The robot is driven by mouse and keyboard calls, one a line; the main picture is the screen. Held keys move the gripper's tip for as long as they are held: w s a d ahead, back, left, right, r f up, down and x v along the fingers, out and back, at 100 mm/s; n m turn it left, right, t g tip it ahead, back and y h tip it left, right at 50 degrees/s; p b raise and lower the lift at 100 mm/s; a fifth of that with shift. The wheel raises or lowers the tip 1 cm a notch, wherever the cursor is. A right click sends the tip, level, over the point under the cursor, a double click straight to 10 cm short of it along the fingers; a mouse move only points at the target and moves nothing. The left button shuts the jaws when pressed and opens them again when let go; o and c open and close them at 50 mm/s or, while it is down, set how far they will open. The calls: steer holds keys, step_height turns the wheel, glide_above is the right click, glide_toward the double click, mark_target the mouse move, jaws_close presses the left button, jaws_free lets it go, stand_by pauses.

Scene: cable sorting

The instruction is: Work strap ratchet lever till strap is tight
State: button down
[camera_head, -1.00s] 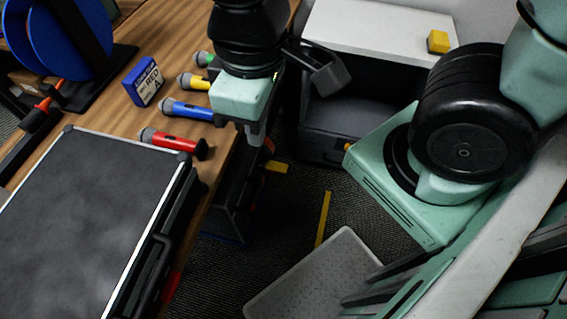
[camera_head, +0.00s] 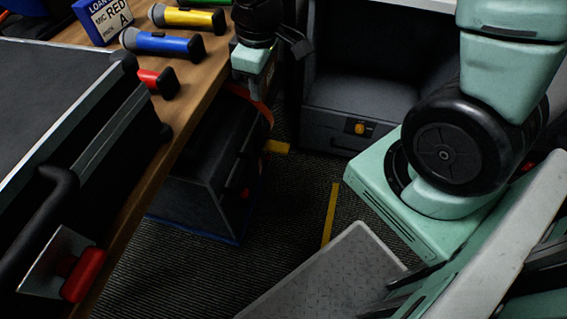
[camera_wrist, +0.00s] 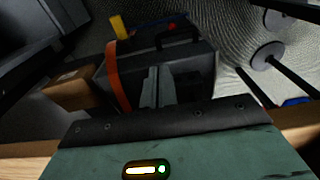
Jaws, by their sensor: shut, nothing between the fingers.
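The orange strap (camera_head: 262,104) runs over a dark case (camera_head: 200,180) on the floor beside the wooden table. In the wrist view the strap (camera_wrist: 113,77) crosses the left part of the case's top (camera_wrist: 195,75). My gripper (camera_wrist: 155,88) is shut and empty, pointing down toward the case, with the strap to its left in that view. In the head view my gripper (camera_head: 243,84) is just past the table edge, above the case and close to the strap. I cannot make out the ratchet lever, and I cannot tell whether the fingers touch anything.
A dark cabinet (camera_head: 350,120) stands behind. A cardboard box (camera_wrist: 72,87) sits left of the strapped case in the wrist view.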

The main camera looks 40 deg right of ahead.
steer(key=w+d+f+b, duration=0.3)
steer(key=d+f+b, duration=0.1)
steer(key=f, duration=0.4)
steer(key=w+d+f+b, duration=0.2)
steer(key=d+f+b, duration=0.2)
steer(key=f, duration=0.4)
steer(key=n+b, duration=0.4)
glide_toward(285, 147)
steer(key=shift+d+f, duration=0.15)
steer(key=shift+d, duration=0.1)
steer(key=shift+f, duration=0.1)
steer(key=f+b, duration=0.6)
steer(key=b, duration=0.1)
steer(key=shift+w+a+f, duration=0.25)
steer(key=shift+a+f, duration=0.1)
steer(key=shift+f, duration=0.05)
